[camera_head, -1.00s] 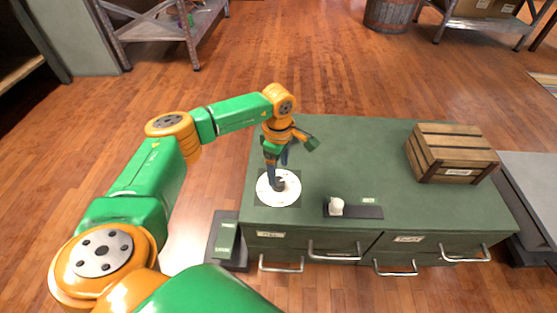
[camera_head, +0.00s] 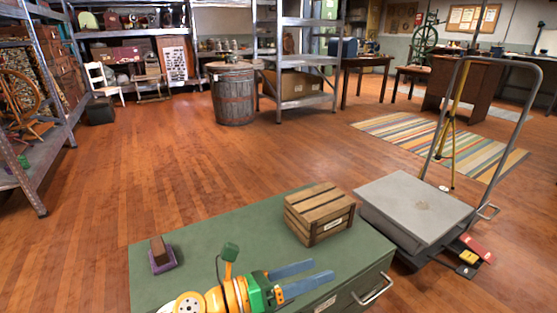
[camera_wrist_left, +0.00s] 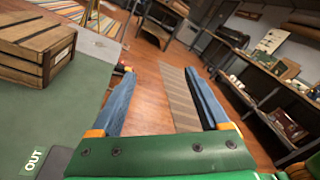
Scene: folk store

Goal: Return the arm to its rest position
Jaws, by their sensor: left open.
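My left arm comes in low at the bottom of the head view. Its gripper (camera_head: 322,271) is open, with two blue fingers apart and pointing right, above the front part of the green cabinet top (camera_head: 200,235). In the left wrist view the open fingers (camera_wrist_left: 160,74) have nothing between them, and the wooden floor shows beyond. The slatted wooden crate (camera_head: 320,213) stands on the cabinet beyond the gripper, apart from it. It also shows at the left of the wrist view (camera_wrist_left: 30,45). My right gripper is not in view.
A small brown block on a purple base (camera_head: 162,258) stands at the cabinet's left. A grey platform cart (camera_head: 415,205) with a tall handle is to the right. A barrel (camera_head: 233,95) and metal shelves (camera_head: 300,62) stand farther back. Open wooden floor lies between.

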